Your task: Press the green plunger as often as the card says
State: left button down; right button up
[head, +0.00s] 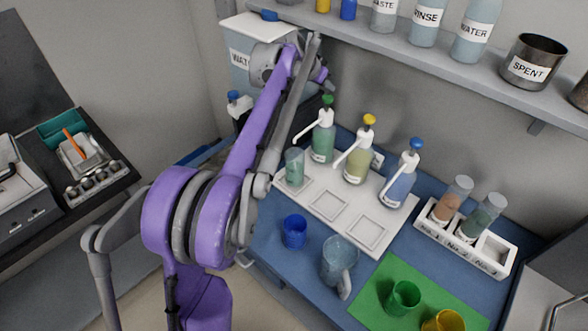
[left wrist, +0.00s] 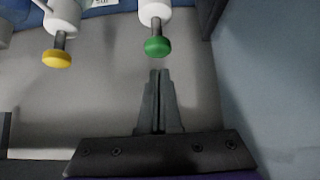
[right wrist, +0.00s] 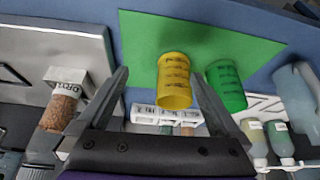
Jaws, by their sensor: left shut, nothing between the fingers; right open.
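The green plunger (head: 327,100) tops a white-necked pump bottle (head: 322,140) at the back left of the white tray (head: 311,211). A clear beaker (head: 294,168) stands on the tray below its spout. In the left wrist view the green plunger (left wrist: 157,46) is just beyond the tips of my left gripper (left wrist: 160,72), which is shut and empty; a small gap shows between them. A white card (head: 378,159) is partly hidden behind the yellow-topped bottle; I cannot read it. My right gripper (right wrist: 160,73) is open, with a yellow cup (right wrist: 174,80) beyond its fingers.
Yellow-topped (head: 369,120) and blue-topped (head: 416,144) pumps stand to the right of the green one. A blue cup (head: 294,231) and a glass jug (head: 338,262) stand in front. A tube rack (head: 480,255) is at right. A shelf (head: 400,45) hangs above.

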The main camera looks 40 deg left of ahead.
dwell(0.4)
pick_arm(q)
jog(key=shift+r+p, duration=0.45)
jog(key=shift+r, duration=0.2)
notch_tip(320, 180, up, 4)
jog(key=p, duration=0.2)
jog(key=shift+p, duration=0.3)
jog(key=shift+f, duration=0.15)
pick_arm(e)
jog(key=r, duration=0.1)
jog(key=w+r, duration=0.1)
jog(key=r, duration=0.2)
jog(key=shift+w+r, duration=0.25)
jog(key=shift+w, duration=0.05)
pick_arm(q)
jog(key=shift+s, duration=0.1)
pick_arm(e)
jog(key=shift+s, duration=0.1)
